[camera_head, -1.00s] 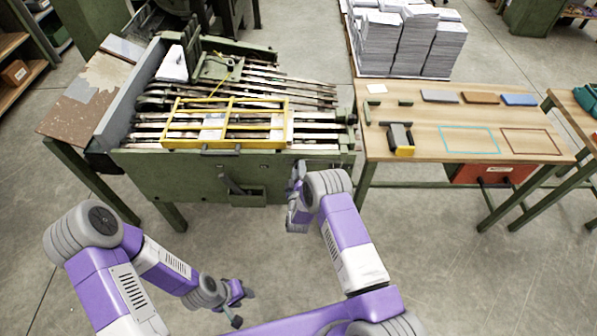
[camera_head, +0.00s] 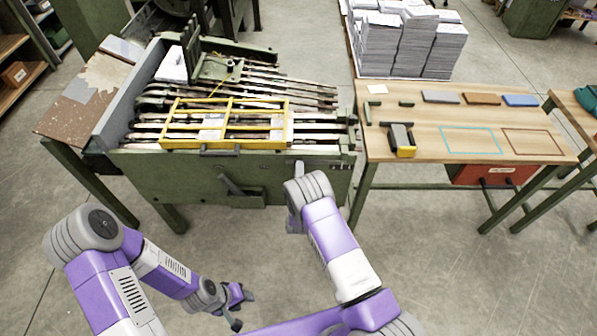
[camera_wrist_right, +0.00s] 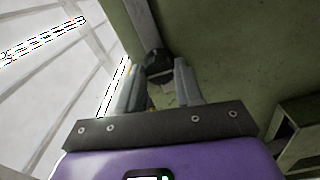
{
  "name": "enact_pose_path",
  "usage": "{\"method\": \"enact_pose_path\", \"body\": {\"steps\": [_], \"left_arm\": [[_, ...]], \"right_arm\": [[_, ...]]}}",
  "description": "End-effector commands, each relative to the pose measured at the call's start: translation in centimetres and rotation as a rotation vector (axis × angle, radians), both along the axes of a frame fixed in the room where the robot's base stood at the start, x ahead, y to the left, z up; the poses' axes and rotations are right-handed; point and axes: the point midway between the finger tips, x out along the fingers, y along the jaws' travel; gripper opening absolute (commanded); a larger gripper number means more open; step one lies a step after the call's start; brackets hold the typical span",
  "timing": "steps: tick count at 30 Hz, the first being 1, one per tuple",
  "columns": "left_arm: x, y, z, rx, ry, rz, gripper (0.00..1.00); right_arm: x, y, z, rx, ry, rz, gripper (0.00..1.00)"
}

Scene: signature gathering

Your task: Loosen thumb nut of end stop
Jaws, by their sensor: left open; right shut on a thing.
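A dark round knob, seemingly the thumb nut (camera_wrist_right: 156,57), sits at the end of a grey bar (camera_wrist_right: 141,20) against a green metal face in the right wrist view. My right gripper (camera_wrist_right: 158,72) is shut on this knob, one grey finger on each side. In the head view the right wrist (camera_head: 309,187) is at the front of the green gathering machine (camera_head: 160,188), near its right end; the wrist hides the knob and most of the fingers. My left gripper (camera_head: 243,309) is open and empty, low over the floor, away from the machine.
A yellow frame (camera_head: 230,102) lies over the machine's rails. A wooden table (camera_head: 420,118) with small blocks stands to the right, with a red drawer (camera_head: 495,172) beneath. Paper stacks (camera_head: 380,48) stand behind. The floor before the machine is free.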

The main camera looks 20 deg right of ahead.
Motion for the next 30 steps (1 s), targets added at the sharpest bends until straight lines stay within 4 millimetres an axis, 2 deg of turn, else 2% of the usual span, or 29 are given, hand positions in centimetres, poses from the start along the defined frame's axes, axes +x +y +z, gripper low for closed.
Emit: {"method": "enact_pose_path", "body": {"steps": [5, 6, 10, 20, 23, 30], "left_arm": [[0.0, 0.0, 0.0, 0.000, 0.000, 0.000, 0.43], [0.0, 0.0, 0.0, 0.000, 0.000, 0.000, 0.43], [0.0, 0.0, 0.0, 0.000, 0.000, 0.000, 0.43], [0.0, 0.0, 0.1, 0.000, 0.000, 0.000, 0.43], [0.0, 0.0, 0.5, 0.000, 0.000, 0.000, 0.43], [0.0, 0.0, 1.5, 0.000, 0.000, 0.000, 0.43]], "right_arm": [[-0.2, -0.3, -0.3, -0.003, 0.006, -0.007, 0.05], [-0.2, -0.3, -0.2, -0.003, 0.006, -0.007, 0.42], [-0.1, -0.2, -0.2, -0.002, 0.004, -0.004, 0.61], [-0.4, 0.0, -0.1, 0.000, 0.003, -0.001, 0.61], [-1.5, 0.4, 0.0, -0.001, 0.005, 0.000, 0.61], [-5.5, 1.5, 0.0, -0.002, 0.007, -0.001, 0.61]]}}
